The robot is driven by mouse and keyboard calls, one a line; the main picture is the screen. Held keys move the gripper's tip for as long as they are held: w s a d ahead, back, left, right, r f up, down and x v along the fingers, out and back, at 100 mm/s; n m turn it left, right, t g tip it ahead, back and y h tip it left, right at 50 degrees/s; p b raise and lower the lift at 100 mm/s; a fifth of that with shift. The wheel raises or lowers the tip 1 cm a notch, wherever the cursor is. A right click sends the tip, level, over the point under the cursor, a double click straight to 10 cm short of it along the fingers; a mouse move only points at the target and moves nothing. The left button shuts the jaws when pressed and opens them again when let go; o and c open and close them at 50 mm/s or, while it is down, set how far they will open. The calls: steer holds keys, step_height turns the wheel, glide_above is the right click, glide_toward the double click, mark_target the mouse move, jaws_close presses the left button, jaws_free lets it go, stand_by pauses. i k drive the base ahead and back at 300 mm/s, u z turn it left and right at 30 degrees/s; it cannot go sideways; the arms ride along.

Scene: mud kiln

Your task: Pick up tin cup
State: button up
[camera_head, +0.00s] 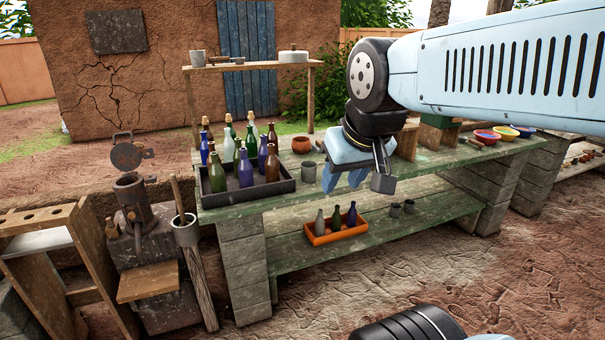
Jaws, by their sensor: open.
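My gripper (342,184) hangs over the front part of the green worktable, with its two light blue fingers apart and pointing down. I see nothing between the fingers. A small grey tin cup (309,172) stands upright on the tabletop, just left of the fingers and apart from them in the picture.
A black tray (250,194) of several bottles stands left on the worktable (430,178). An orange crate (322,240) with small bottles sits on the lower shelf. A clay bowl (301,145) stands behind the tin cup. Coloured bowls (487,137) are at the right. A raised shelf (250,66) stands behind.

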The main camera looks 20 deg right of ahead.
mark_target(309, 172)
steer(key=u, duration=0.1)
steer(key=i, duration=1)
steer(key=z, duration=0.1)
